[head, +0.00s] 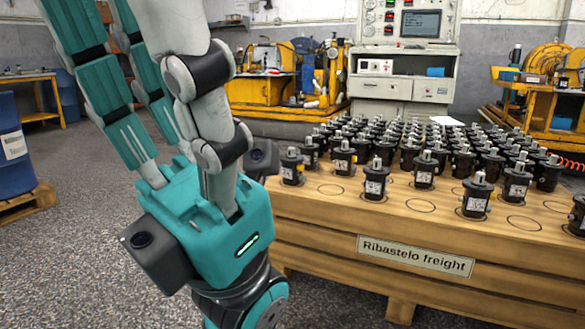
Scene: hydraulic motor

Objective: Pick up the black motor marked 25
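Many black motors, each with a metal shaft on top and a white label, stand upright on a wooden crate (320,225) at the right. The labels are too small to read, so I cannot tell which motor is marked 25. Front ones include a motor (375,181), a motor (477,198) and a motor (424,170). My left gripper (150,60), with a teal palm and teal and grey fingers, is raised to the left of the crate. Its fingers are spread and look open and empty; their tips are cut off at the top. My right gripper is not in view.
The crate's front sign (415,256) reads "Ribastelo freight". Empty marked circles (420,205) lie between the front motors. A control cabinet (405,60) and yellow machines (290,80) stand behind. A blue barrel (14,150) stands on a pallet at left. Grey floor between is clear.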

